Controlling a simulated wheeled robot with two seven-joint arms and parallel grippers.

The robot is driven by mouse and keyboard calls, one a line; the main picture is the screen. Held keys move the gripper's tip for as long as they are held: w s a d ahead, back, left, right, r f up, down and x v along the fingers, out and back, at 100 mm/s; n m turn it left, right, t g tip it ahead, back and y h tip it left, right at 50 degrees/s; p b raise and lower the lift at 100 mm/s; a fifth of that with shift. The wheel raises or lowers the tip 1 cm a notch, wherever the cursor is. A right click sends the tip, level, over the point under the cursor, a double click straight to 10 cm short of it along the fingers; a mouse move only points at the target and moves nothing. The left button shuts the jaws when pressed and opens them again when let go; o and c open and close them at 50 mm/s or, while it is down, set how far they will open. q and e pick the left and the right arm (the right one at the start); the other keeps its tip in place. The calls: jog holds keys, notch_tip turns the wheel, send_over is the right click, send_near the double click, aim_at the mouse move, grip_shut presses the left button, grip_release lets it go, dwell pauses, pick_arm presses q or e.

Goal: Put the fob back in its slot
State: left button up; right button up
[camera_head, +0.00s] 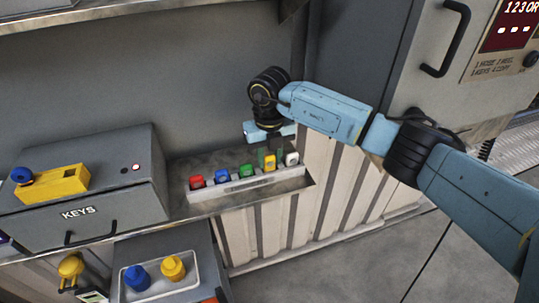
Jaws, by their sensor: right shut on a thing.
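A pale rack (235,186) on the shelf holds a row of coloured fobs: a red fob (197,182), a blue fob (221,176), a green fob (246,171), a yellow fob (269,163) and a white fob (292,158). My right gripper (270,155) points down over the rack's right part, its fingers on both sides of the yellow fob. It is shut on the yellow fob. The yellow fob is in line with the others; whether it is fully seated is too small to tell. My left gripper is out of view.
A grey KEYS box (120,200) stands left of the rack, with a yellow block (62,184) on top. Below, a tray (155,290) holds a blue and a yellow cap. A grey cabinet (400,50) with a handle stands at the right. The shelf has a front edge (270,200).

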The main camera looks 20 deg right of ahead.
jog(key=shift+f, duration=0.45)
jog(key=o, duration=1)
jog(key=shift+o, duration=0.2)
notch_tip(320, 180, up, 14)
jog(key=b, duration=0.1)
jog(key=shift+f+b, duration=0.25)
jog(key=shift+b, duration=0.15)
